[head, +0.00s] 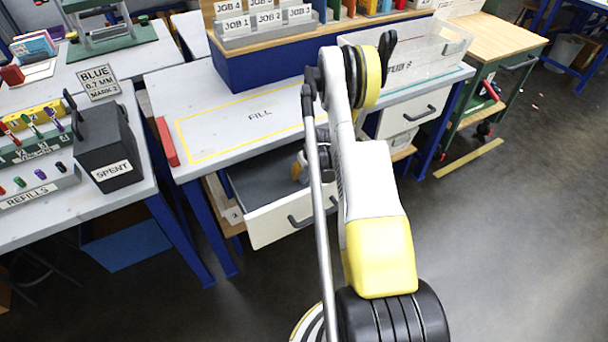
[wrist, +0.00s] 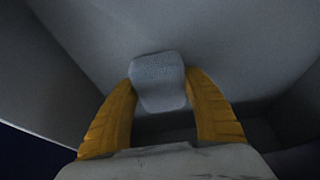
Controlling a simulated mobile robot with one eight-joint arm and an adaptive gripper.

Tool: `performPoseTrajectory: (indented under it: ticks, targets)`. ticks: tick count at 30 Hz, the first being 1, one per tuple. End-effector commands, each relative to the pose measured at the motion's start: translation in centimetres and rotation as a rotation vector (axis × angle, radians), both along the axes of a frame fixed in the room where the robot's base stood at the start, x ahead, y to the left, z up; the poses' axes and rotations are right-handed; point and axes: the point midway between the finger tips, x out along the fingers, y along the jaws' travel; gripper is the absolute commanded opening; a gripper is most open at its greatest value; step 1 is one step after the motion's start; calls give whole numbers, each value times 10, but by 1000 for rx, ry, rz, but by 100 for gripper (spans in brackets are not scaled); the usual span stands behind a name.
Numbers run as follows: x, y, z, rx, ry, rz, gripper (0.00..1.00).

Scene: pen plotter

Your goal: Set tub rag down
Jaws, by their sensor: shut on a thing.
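The rag (wrist: 158,82) is a small grey, textured bundle in the wrist view. My gripper (wrist: 160,92) is shut on it, with one yellow finger on each side. Grey walls and a flat grey surface surround it. In the head view my gripper is mostly hidden behind my arm, at the open drawer (head: 282,233) under the table marked FILL. The rag cannot be made out there. I cannot tell whether the rag touches the drawer floor.
The drawer has a white front with a dark handle and a dark grey interior. The FILL table top (head: 240,120) above is mostly bare, with a red block (head: 166,142) at its left edge. A black SPENT box (head: 105,150) stands on the left table. Open floor lies at right.

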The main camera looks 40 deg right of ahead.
Motion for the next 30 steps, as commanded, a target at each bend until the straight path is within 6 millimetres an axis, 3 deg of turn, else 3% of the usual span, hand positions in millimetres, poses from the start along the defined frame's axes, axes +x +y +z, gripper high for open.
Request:
performPoseTrajectory:
  ticks: [9, 10, 12, 23, 30]
  targets:
    - [0, 0, -2, 0, 0, 0, 33]
    - [0, 0, -2, 0, 0, 0, 63]
    - [0, 0, -1, 0, 0, 0, 78]
    - [0, 0, 4, 0, 0, 0, 78]
    - [-17, 4, 49, 0, 0, 0, 78]
